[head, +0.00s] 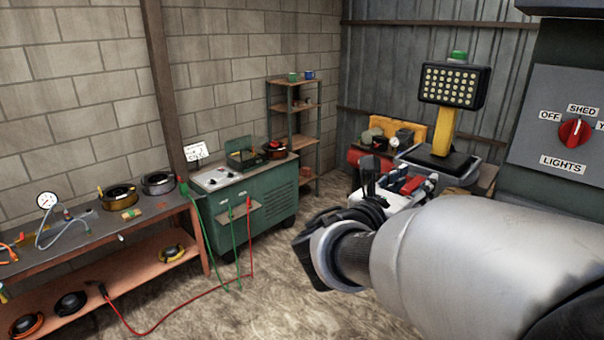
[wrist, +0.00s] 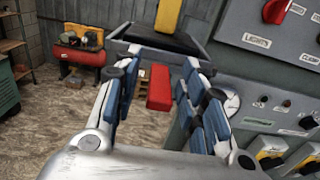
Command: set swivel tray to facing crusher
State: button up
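The grey swivel tray (head: 477,163) is at the right of the head view, under a yellow post and partly hidden behind my arm and gripper. In the wrist view the tray (wrist: 140,50) spans the upper middle, and a red grip (wrist: 159,88) shows below its near edge. My gripper (wrist: 160,80) is open, with blue-padded fingers to the left and right of the red grip and gaps visible on both sides. In the head view my gripper (head: 402,183) is in front of the tray. Whether the red grip joins the tray is hard to tell.
A grey panel (head: 555,110) with a red lights switch stands close at right; its gauge and switches (wrist: 270,105) are near my right finger. A lamp (head: 454,86) tops the yellow post. A red tank (wrist: 80,55), green cabinet (head: 245,205) and workbench (head: 95,235) are left. The floor between is mostly clear.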

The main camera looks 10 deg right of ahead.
jog(key=shift+w+d, duration=0.1)
jog(key=shift+d, duration=0.1)
jog(key=shift+c, duration=0.5)
grip_shut()
